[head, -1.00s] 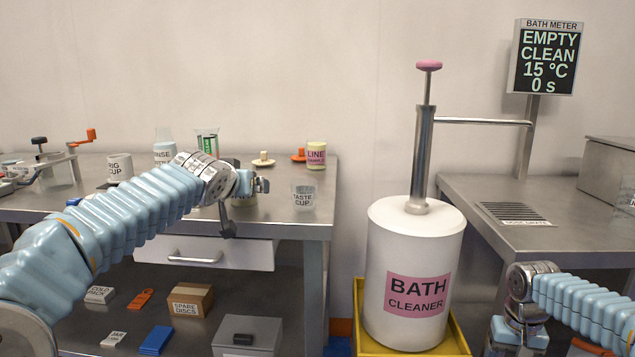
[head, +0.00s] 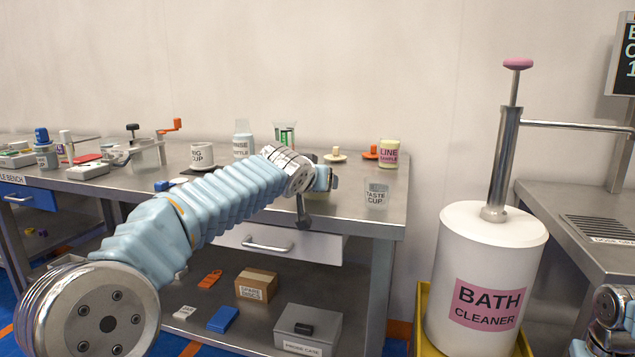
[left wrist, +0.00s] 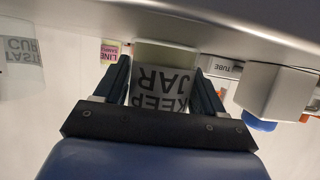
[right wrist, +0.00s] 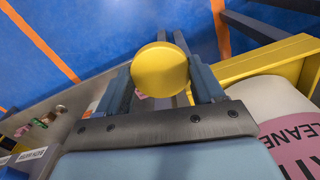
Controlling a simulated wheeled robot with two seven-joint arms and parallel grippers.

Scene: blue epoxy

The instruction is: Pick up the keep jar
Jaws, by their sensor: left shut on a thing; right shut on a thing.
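The keep jar (left wrist: 166,88), a pale jar with a "KEEP JAR" label, appears upside down in the left wrist view, between the two fingers of my left gripper (left wrist: 163,84). The gripper is shut on it. In the head view my left gripper (head: 325,180) is over the grey bench beside the taste cup (head: 377,195); the jar is mostly hidden there, and I cannot tell whether it touches the bench. My right gripper (right wrist: 163,82) is shut on a round yellow thing (right wrist: 160,69), low beside the bath cleaner's yellow tray.
The bath cleaner drum (head: 484,260) with its pink-topped pump stands right of the bench. A line sample pot (head: 389,154), rig cup (head: 202,156) and rinse bottle (head: 242,142) stand on the bench. A spare discs box (head: 256,284) is on the shelf below.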

